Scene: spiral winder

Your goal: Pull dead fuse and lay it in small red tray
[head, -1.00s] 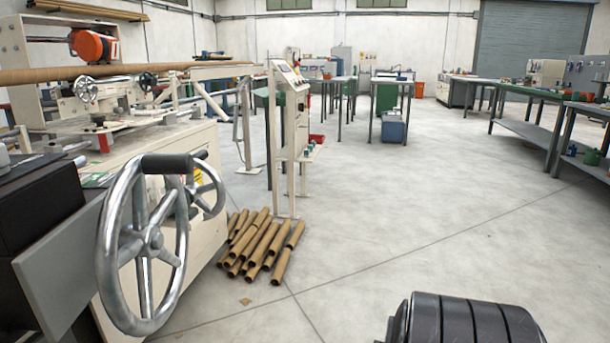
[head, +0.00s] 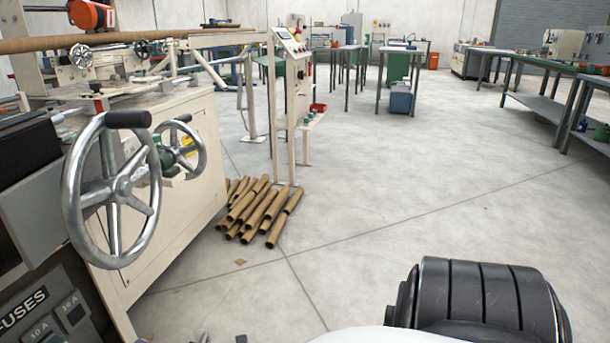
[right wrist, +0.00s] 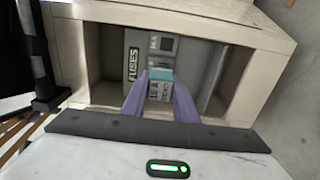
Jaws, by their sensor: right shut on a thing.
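In the right wrist view my right gripper (right wrist: 161,82) has its two purple fingers closed on a small teal fuse block (right wrist: 160,74) at the grey fuse panel (right wrist: 134,52). A 16 A label shows just below the block. I cannot tell whether the fuse is still seated or clear of its socket. The fuse panel also shows in the head view at the lower left (head: 28,322), with 10 A and 16 A markings. A small red tray (head: 318,107) sits on the shelf of the cream control stand. My left gripper is not in view.
A large metal handwheel (head: 112,190) and a smaller one stand out from the winder above the panel. Several cardboard tubes (head: 258,210) lie on the floor before the control stand (head: 298,100).

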